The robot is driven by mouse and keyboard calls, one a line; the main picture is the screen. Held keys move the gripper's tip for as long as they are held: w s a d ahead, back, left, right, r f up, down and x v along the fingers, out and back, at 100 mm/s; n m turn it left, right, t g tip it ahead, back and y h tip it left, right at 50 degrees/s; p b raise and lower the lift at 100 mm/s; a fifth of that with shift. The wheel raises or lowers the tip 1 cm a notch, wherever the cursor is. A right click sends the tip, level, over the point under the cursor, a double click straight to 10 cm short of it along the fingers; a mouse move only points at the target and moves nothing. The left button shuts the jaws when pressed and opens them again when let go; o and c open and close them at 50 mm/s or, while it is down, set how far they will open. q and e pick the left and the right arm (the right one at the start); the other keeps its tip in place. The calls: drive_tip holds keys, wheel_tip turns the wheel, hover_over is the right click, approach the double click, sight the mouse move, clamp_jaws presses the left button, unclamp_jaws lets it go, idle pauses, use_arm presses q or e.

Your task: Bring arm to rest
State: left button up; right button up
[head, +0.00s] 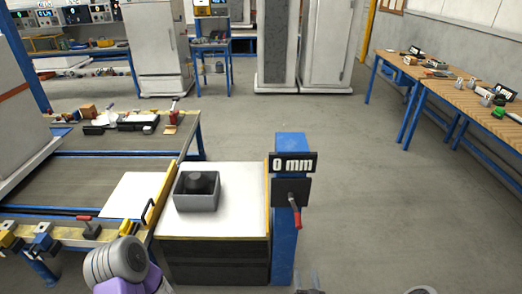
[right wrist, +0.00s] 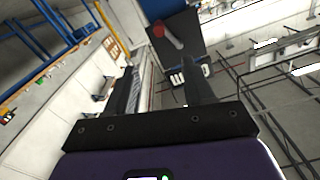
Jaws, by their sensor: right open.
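My right gripper (head: 308,284) shows only in part at the bottom edge of the head view, in front of the blue post (head: 285,240). In the right wrist view the right gripper (right wrist: 160,76) has its two dark fingers apart, with nothing held between them. Beyond the fingers is the dark plate with the red-tipped lever (right wrist: 160,32), apart from them. A purple and grey part of my left arm (head: 120,265) shows at the lower left of the head view; its gripper is out of view.
The post carries a "0 mm" display (head: 293,163) and a red lever (head: 295,214). Left of it, a grey box (head: 197,191) with a dark round piece inside stands on a white-topped stand (head: 235,220). A wooden bench (head: 440,88) stands at right. Floor between is clear.

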drive_tip(key=s+a+f+n+g+y, duration=0.3)
drive_tip(key=s+a+f+g+y, duration=0.2)
drive_tip(key=a+f+g, duration=0.25)
use_arm(q)
drive_tip(key=shift+w+r+p, duration=0.3)
drive_tip(key=shift+r+p, duration=0.4)
drive_tip(key=shift+r, duration=0.05)
use_arm(e)
drive_tip(key=s+d+f+m+g+h, duration=0.1)
drive_tip(key=s+d+f+m+g, duration=0.1)
drive_tip(key=s+g, duration=0.8)
drive_tip(key=s+m, duration=0.1)
drive_tip(key=s, duration=0.4)
drive_tip(key=shift+d+f, duration=0.15)
drive_tip(key=shift+f, duration=0.05)
use_arm(q)
drive_tip(key=shift+c, duration=0.4)
use_arm(e)
drive_tip(key=shift+c, duration=0.5)
